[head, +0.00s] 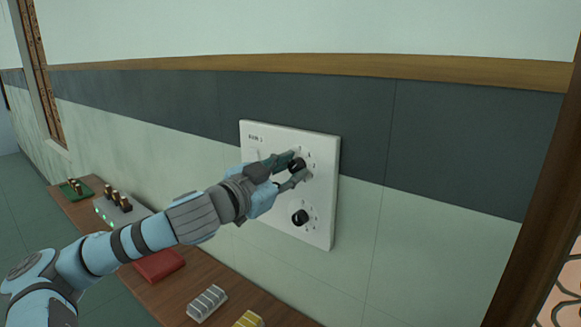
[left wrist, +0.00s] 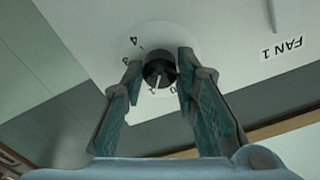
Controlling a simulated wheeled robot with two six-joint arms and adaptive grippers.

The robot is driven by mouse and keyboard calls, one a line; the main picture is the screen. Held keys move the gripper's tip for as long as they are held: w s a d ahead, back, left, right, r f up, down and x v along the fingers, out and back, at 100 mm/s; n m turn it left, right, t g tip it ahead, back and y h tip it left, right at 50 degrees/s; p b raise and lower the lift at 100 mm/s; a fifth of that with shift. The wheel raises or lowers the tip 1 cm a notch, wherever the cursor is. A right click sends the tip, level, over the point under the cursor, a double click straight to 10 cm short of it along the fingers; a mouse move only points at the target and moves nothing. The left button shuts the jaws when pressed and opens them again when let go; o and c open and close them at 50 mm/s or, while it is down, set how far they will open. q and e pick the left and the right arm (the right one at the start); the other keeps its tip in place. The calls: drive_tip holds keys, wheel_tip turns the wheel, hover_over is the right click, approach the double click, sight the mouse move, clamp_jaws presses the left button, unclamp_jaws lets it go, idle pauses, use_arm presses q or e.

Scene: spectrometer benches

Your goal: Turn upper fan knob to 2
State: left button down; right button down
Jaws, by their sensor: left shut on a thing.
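A white wall panel (head: 285,212) carries two black knobs, one above the other. The upper fan knob (head: 297,165) sits between the fingertips of my left gripper (head: 293,172), which is shut on it. The left wrist view shows the black knob (left wrist: 158,70) with a finger on each side and a ring of printed numbers around it. The white line on the knob points at about the 1. The 2 seems hidden behind a finger. The lower knob (head: 300,217) is untouched by the gripper. My right gripper is out of view.
Below the panel a wooden bench (head: 190,277) runs along the wall. On it are a red item (head: 159,265), a silver ribbed block (head: 207,303), a yellow block (head: 248,319), and a grey device (head: 122,209) with green lights. The wall right of the panel is clear.

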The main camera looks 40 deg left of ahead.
use_arm(q)
drive_tip(key=m+p, duration=0.1)
drive_tip(key=m, duration=0.3)
drive_tip(key=shift+m, duration=0.3)
drive_tip(key=shift+m+p, duration=0.55)
drive_tip(key=shift+m, duration=1.05)
drive_tip(key=c, duration=1.3)
unclamp_jaws()
